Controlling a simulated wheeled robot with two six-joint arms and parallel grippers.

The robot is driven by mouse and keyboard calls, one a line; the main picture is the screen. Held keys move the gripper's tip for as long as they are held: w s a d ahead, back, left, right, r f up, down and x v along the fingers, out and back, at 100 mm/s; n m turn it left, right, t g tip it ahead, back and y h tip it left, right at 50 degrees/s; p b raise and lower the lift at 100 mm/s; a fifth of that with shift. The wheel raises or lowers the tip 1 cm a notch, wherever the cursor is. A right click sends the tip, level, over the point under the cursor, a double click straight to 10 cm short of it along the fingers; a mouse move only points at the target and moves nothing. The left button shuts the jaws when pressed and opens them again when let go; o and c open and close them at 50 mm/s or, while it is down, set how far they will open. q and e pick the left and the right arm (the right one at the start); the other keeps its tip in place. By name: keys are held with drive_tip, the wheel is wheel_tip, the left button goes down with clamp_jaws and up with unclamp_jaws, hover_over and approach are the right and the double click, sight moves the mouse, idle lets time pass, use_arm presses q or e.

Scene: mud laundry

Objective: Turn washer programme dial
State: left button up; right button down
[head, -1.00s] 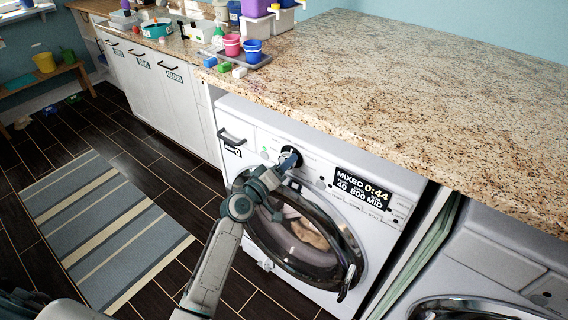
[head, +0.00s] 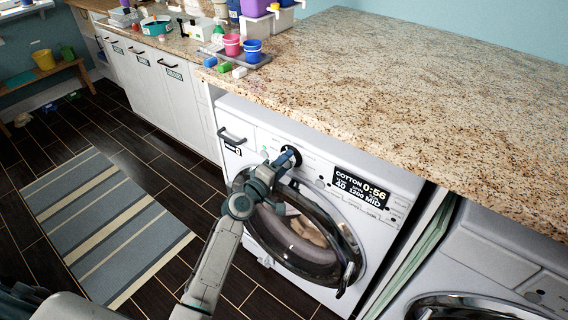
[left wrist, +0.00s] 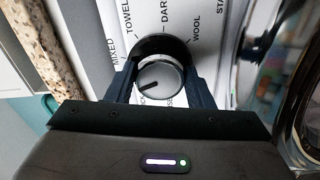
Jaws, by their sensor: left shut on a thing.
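The white front-loading washer (head: 318,180) stands under the granite counter. Its programme dial (left wrist: 160,80) is a round silver-and-black knob with a dark pointer mark, which points to the left and slightly down in the left wrist view. Printed labels such as MIXED, TOWEL, DARK and WOOL surround it. My left gripper (head: 284,160) is shut on the dial, one dark finger on each side of it; it also shows in the left wrist view (left wrist: 161,86). The washer display (head: 361,187) reads COTTON 0:56, 40, 1200, MID. My right gripper is out of view.
The washer's round door (head: 300,240) is below the dial, close under my left arm. The granite counter (head: 420,100) overhangs above. A second machine (head: 490,260) stands at the right. Pink (head: 232,45) and blue cups (head: 252,49) stand on the counter. A striped rug (head: 105,225) lies at left.

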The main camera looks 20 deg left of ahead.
use_arm(q)
drive_tip(key=o, duration=1)
drive_tip(key=shift+c, duration=0.2)
drive_tip(key=b+v, duration=0.2)
drive_tip(key=v, duration=0.8)
drive_tip(key=shift+s, duration=0.4)
drive_tip(key=shift+a, duration=0.15)
